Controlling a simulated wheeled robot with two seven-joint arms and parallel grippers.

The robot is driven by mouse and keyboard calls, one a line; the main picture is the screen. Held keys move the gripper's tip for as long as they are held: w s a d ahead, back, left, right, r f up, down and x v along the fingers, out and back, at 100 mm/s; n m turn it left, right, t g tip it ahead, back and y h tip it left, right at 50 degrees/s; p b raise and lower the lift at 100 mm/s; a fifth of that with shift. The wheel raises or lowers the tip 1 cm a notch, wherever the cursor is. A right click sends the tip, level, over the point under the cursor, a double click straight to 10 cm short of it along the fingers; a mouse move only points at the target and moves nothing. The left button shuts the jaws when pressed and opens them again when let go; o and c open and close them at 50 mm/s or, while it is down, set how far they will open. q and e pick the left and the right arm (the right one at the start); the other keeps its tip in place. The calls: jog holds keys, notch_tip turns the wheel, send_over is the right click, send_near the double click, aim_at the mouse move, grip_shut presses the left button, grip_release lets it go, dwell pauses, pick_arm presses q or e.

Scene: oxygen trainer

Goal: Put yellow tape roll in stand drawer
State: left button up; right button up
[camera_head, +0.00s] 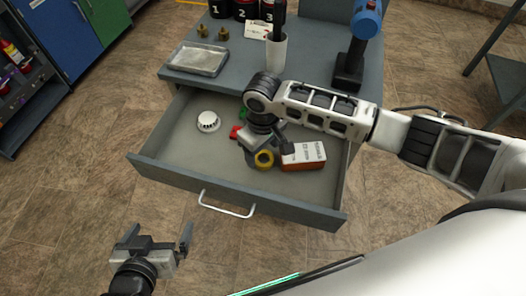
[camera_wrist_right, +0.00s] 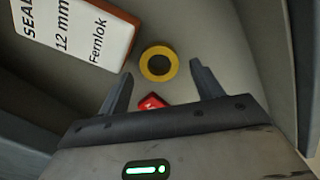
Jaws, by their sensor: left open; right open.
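The yellow tape roll (camera_head: 264,159) is inside the open stand drawer (camera_head: 180,166), beside a white and orange box. In the right wrist view the tape roll (camera_wrist_right: 158,64) lies flat on the drawer floor, just beyond and between my fingertips. My right gripper (camera_head: 266,143) reaches down into the drawer over the roll; in its wrist view the fingers (camera_wrist_right: 162,76) are spread, with nothing held between them. My left gripper (camera_head: 155,240) is open and empty in front of the drawer, low at the left.
In the drawer are a white round detector (camera_head: 208,121), a red item (camera_head: 236,131) and a box labelled Fernlok (camera_head: 303,155). On the stand top are a metal tray (camera_head: 198,59), a white cup (camera_head: 276,52) and a blue-topped drill (camera_head: 355,50).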

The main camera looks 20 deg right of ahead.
aim_at(263, 158)
notch_tip(263, 158, up, 10)
jog(key=shift+p, duration=0.3)
dwell(0.4)
